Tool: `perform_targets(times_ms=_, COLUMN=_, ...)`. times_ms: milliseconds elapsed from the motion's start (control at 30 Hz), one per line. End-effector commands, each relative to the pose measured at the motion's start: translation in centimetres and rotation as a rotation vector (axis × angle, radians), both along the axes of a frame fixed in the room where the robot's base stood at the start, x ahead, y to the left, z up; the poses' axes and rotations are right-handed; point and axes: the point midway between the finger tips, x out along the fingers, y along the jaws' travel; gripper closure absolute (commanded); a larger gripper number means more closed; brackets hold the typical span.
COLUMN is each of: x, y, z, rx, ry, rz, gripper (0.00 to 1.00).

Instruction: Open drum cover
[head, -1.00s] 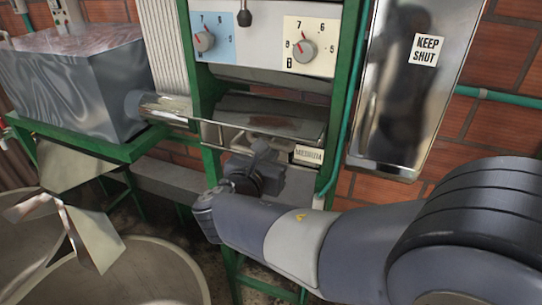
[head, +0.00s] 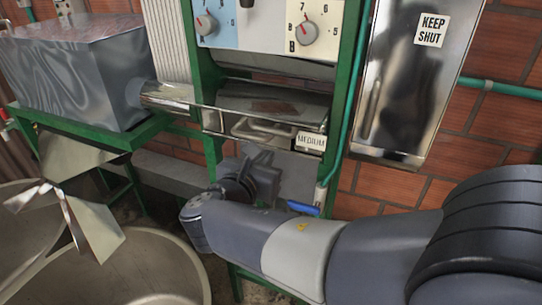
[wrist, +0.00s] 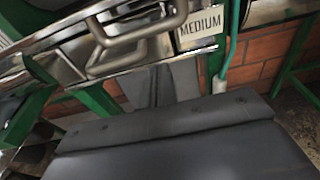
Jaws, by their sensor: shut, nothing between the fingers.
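The drum cover (head: 282,101) is a shiny curved metal sheet between the green posts of the machine. It appears to lie down over the drum. A metal bar handle (head: 262,130) sits at its front lower side, left of the MEDIUM label (head: 311,141). The handle (wrist: 135,42) is large at the top of the wrist view, with the label (wrist: 201,28) right of it. My gripper (head: 262,166) is just below the handle, apart from it, and points up toward the machine. Its dark fingers (wrist: 160,86) are shut and empty.
A panel with dials (head: 305,32) is above the cover. A metal cabinet marked KEEP SHUT (head: 400,90) is on the right. A grey hopper (head: 75,75), a bladed part (head: 95,228) and a round tub (head: 150,262) are on the left. A green pipe with a blue lever (head: 303,208) runs down the right post.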

Motion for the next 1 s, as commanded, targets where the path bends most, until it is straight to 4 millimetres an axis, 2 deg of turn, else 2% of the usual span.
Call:
perform_targets(times_ms=33, x=-1.0, y=0.5, z=0.3, rx=0.003, ry=-0.001, rz=0.005, gripper=1.0)
perform_targets(times_ms=200, x=-3.6, y=1.4, z=1.2, rx=0.001, ry=0.001, rz=0.005, gripper=1.0)
perform_targets(times_ms=400, x=-5.4, y=2.0, z=1.9, rx=0.0, ry=0.001, rz=0.002, gripper=1.0)
perform_targets(times_ms=633, x=-6.0, y=2.2, z=2.1, rx=-0.001, ry=0.003, rz=-0.001, gripper=1.0)
perform_targets(times_ms=1000, x=-5.5, y=2.0, z=2.0, rx=-0.002, ry=0.002, rz=-0.004, gripper=1.0)
